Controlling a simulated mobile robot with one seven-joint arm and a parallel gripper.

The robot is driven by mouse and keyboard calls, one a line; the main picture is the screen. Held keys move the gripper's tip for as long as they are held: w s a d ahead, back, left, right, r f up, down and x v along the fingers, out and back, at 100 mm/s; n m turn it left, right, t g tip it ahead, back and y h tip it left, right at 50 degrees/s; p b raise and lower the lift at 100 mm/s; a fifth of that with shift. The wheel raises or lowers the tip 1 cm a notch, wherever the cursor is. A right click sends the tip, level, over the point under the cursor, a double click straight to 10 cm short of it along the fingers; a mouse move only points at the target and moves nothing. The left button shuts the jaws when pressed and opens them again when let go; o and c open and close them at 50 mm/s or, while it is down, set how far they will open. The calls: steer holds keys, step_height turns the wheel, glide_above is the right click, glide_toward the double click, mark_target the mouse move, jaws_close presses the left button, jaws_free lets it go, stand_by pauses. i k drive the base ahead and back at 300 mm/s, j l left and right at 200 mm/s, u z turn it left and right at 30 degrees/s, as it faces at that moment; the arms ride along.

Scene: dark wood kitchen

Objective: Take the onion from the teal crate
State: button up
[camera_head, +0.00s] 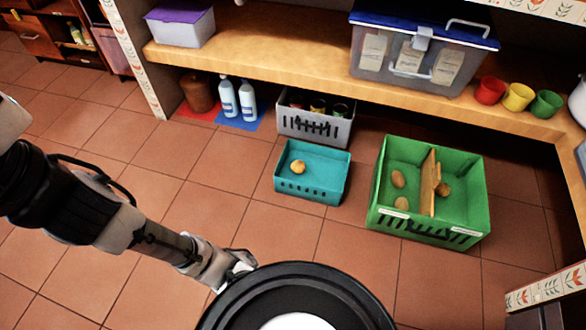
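The teal crate (312,192) stands on the tiled floor under the shelf, left of the green crate. A round yellow-brown onion (298,167) lies inside it, toward its left side. My gripper (243,262) is low in the picture, in front and to the left of the teal crate, apart from it. Its fingers are small and partly blurred into the wrist, so I cannot tell whether they are open or shut. I see nothing held in it.
A green crate (380,212) with a wooden divider (428,184) and several brown potatoes stands right. A grey crate (316,128) with jars is behind the teal one. Two bottles (228,98) stand back left. The wooden shelf (270,58) overhangs behind. Floor at left is clear.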

mark_target(298, 166)
steer(key=i+j+z, duration=0.15)
steer(key=i+j, duration=0.15)
steer(key=i+j+z, duration=0.2)
steer(key=j, duration=0.25)
steer(key=i+j+z, duration=0.15)
steer(key=i+j, duration=0.3)
steer(key=i, duration=0.35)
